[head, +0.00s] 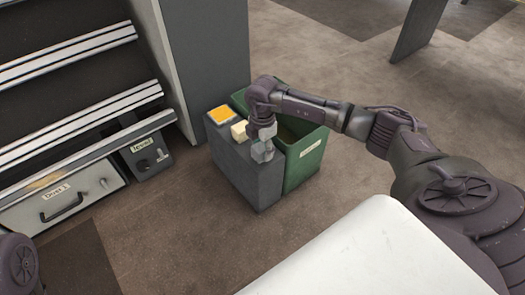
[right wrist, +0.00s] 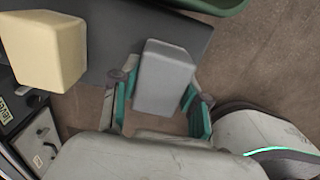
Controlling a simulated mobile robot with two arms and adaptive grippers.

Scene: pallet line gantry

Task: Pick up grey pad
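The grey pad (head: 262,152) is a small light grey block at the top front edge of a dark grey pedestal (head: 240,172) in the head view. In the right wrist view the grey pad (right wrist: 165,75) lies between the teal-lined fingers of my right gripper (right wrist: 160,98). The fingers are spread on either side of it, with a narrow gap showing on the left; contact on the right is unclear. In the head view my right gripper (head: 263,135) is just above the pad and partly hides it. My left gripper is not in view.
A cream block (head: 239,131) stands beside the pad, also large in the right wrist view (right wrist: 45,50). An orange-topped square (head: 221,114) is at the pedestal's back. A green bin (head: 306,160) adjoins it on the right. A shelf with a drawer (head: 62,200) is left.

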